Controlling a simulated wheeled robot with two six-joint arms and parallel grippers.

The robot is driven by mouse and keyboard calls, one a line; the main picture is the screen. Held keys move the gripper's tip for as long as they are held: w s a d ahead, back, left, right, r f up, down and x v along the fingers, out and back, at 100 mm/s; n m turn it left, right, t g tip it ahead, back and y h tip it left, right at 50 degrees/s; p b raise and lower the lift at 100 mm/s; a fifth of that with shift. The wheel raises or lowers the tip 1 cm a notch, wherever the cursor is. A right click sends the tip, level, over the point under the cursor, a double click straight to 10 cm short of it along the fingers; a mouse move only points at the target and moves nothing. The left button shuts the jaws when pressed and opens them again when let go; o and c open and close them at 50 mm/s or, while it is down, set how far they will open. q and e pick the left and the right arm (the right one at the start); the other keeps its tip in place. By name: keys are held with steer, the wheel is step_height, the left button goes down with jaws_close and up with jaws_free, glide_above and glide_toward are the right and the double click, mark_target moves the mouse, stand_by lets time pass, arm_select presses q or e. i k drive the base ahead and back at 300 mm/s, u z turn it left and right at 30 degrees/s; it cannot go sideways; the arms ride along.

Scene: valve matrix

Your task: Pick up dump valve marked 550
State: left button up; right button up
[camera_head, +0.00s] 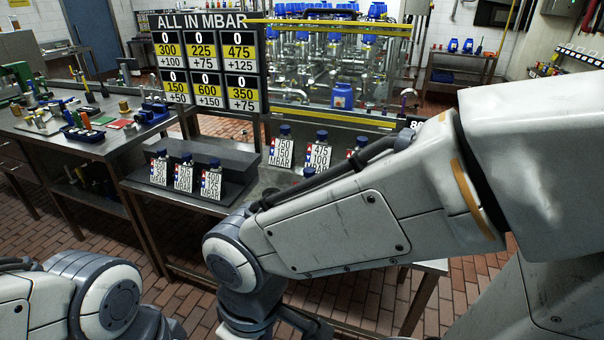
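Several small valves with dark blue caps and white number cards stand in two groups. Three are on a dark stepped stand at the left: a left valve (159,170), a middle valve (184,175) and a right valve (211,181). Their small numbers are hard to read, so I cannot tell surely which is marked 550. Farther right stand a valve marked 750 (281,150) and one marked 475 (318,153); my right arm partly covers others. My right gripper (300,322) shows only as dark parts at the bottom edge, its fingers unclear. My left gripper is out of view.
A board headed "ALL IN MBAR" (203,22) with number panels stands behind the stand (240,160). A metal workbench (30,125) with tools is at the left. My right arm crosses the right half. Brick floor (110,250) is clear in front.

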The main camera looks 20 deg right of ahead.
mark_target(161, 172)
steer(key=u, duration=0.2)
steer(key=i, duration=0.45)
steer(key=u, duration=0.75)
steer(key=i, duration=2.6)
steer(key=z, duration=0.8)
